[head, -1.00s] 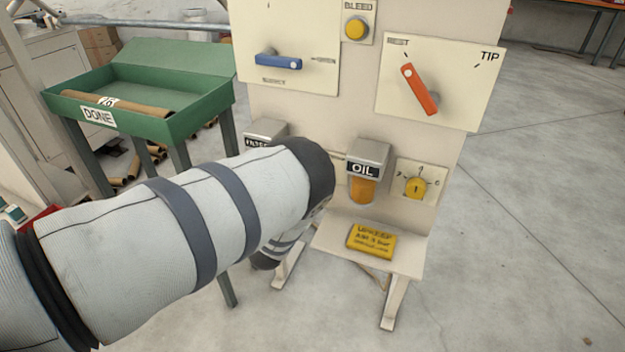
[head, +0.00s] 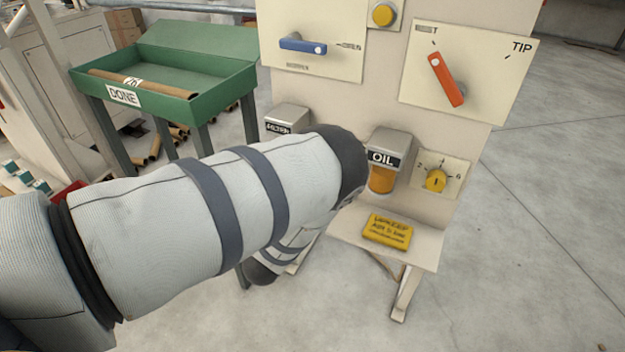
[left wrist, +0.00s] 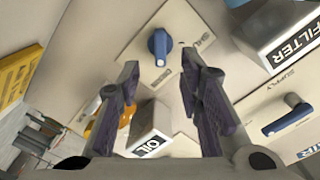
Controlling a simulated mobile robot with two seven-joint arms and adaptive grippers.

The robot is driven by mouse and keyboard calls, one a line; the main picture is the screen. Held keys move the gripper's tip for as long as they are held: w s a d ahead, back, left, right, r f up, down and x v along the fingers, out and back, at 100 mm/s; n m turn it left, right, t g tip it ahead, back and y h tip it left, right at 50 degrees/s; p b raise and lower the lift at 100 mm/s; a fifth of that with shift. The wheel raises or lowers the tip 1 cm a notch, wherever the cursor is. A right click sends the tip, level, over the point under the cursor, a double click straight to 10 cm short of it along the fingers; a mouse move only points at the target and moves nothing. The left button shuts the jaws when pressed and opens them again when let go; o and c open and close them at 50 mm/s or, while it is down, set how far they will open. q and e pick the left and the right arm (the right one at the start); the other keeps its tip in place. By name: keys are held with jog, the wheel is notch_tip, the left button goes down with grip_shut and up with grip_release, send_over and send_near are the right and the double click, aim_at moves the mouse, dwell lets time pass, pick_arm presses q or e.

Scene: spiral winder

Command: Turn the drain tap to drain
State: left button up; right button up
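The drain tap (left wrist: 160,45) is a small blue knob on a cream plate in the left wrist view. One label near it seems to read SHUT, and another, harder to read, sits towards the fingers. My left gripper (left wrist: 159,62) is open, its two dark fingers apart with the tap between and just beyond their tips. I see no contact with the knob. In the head view my left arm hides the tap and the gripper. My right gripper is in neither current view.
The OIL unit (head: 388,145) and FILTER box (head: 288,117) stand close to the arm. A blue supply handle (head: 303,45), red lever (head: 446,80) and yellow dial (head: 435,181) are on the panel. A yellow sign (head: 387,231) lies below. The green DONE tray (head: 225,82) stands left.

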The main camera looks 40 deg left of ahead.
pick_arm(q)
jog(key=v, duration=0.5)
